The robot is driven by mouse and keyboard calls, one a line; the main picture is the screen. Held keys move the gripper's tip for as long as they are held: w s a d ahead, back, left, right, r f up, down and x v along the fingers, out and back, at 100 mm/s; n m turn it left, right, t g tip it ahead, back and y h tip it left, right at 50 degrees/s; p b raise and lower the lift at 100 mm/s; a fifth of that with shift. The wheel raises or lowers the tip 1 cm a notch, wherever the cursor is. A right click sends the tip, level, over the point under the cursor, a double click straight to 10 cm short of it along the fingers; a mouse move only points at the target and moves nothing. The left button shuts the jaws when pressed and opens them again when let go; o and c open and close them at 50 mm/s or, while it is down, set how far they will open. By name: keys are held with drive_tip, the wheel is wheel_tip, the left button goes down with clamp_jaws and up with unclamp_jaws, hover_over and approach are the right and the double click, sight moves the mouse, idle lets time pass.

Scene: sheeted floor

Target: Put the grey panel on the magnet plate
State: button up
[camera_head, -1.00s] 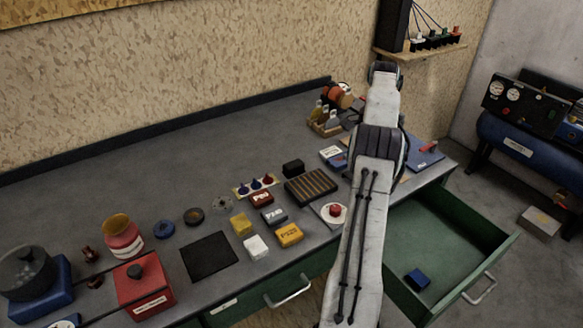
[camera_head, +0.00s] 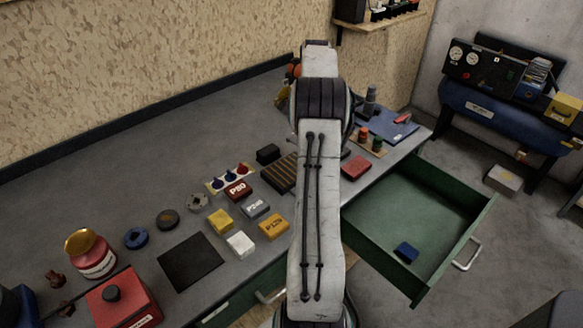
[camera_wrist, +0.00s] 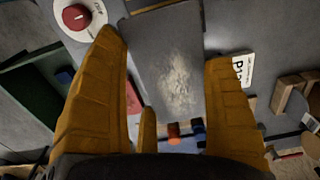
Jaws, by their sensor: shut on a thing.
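In the wrist view my gripper (camera_wrist: 165,60) has its two yellow fingers on either side of a flat grey panel (camera_wrist: 165,65) with a pale worn patch, and is shut on it. The panel lies lengthwise between the fingers, over the bench. In the head view my own arm hides the gripper and the panel. A flat black square plate (camera_head: 190,262) lies on the bench at the lower left, bare on top; it may be the magnet plate, but I cannot tell for sure.
Several small boxes, including a yellow one (camera_head: 220,221) and a white one (camera_head: 240,244), lie right of the black plate. A red box (camera_head: 110,306) and a red jar (camera_head: 92,255) stand left. An open green drawer (camera_head: 420,205) holds a blue block (camera_head: 406,252).

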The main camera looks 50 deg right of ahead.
drive_tip(key=a+f+p, duration=0.1)
drive_tip(key=a, duration=0.1)
drive_tip(key=w+a+f, duration=0.1)
drive_tip(key=a, duration=0.1)
drive_tip(key=a+f+p, duration=0.1)
drive_tip(key=shift+w+a+p, duration=0.15)
drive_tip(key=shift+a+p, duration=0.2)
drive_tip(key=shift+a, duration=0.05)
drive_tip(key=shift+a+f, duration=0.4)
drive_tip(key=shift+f, duration=0.05)
drive_tip(key=f+p, duration=0.2)
drive_tip(key=p, duration=0.1)
drive_tip(key=shift+w+f, duration=0.1)
drive_tip(key=shift+f, duration=0.95)
drive_tip(key=o, duration=1.2)
